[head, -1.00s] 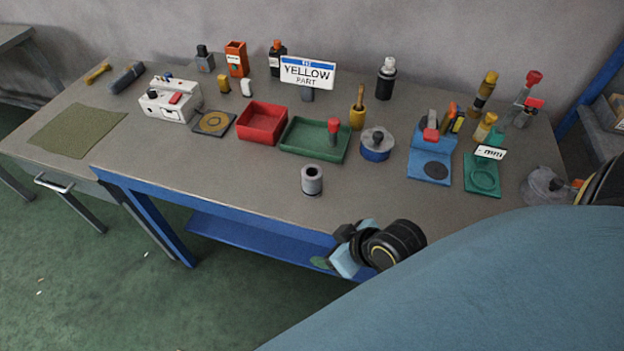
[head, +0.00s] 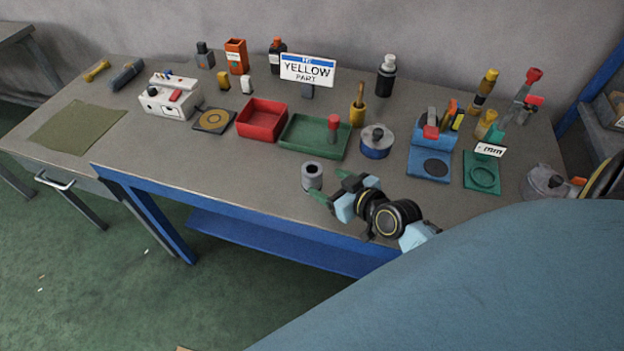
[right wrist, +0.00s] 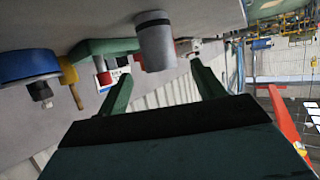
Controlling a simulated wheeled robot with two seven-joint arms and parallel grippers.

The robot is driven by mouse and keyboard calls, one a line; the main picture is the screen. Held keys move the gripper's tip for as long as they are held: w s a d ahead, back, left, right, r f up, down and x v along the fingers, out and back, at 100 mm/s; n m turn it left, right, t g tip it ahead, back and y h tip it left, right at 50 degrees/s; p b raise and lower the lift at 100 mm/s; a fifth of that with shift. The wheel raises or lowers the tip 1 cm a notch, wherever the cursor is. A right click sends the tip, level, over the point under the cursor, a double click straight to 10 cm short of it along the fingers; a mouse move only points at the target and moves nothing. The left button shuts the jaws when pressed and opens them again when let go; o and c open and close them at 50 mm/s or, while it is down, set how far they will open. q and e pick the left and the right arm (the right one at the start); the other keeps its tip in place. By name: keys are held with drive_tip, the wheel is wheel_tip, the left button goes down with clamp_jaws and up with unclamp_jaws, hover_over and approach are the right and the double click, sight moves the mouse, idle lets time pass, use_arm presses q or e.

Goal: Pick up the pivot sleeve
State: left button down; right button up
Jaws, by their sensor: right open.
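The pivot sleeve, which I take to be the grey hollow cylinder (head: 312,176), stands upright near the front edge of the table. It has a dark hole in its top. My right gripper (head: 329,187) is open and empty, just right of the sleeve, with its fingers pointing towards it. In the right wrist view the sleeve (right wrist: 157,45) shows upside down, ahead of and between the two green fingers (right wrist: 163,82). I cannot tell whether a finger touches it. My left gripper is not in view.
Behind the sleeve are a green tray (head: 300,147) with a red-topped piece and a red tray (head: 245,131). A blue round pot (head: 376,146) and a blue stand (head: 430,168) are to the right. The table (head: 230,165) is bare left of the sleeve.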

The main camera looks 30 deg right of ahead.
sight(308, 170)
drive_tip(key=x, duration=0.3)
drive_tip(key=shift+w+f, duration=0.2)
drive_tip(key=shift+w, duration=0.15)
drive_tip(key=shift+r+x, duration=0.15)
drive_tip(key=shift+x, duration=1.2)
drive_tip(key=shift+r+x, duration=0.1)
drive_tip(key=shift+x, duration=1.25)
drive_tip(key=shift+w, duration=0.1)
drive_tip(key=shift+c, duration=0.5)
drive_tip(key=c, duration=1.1)
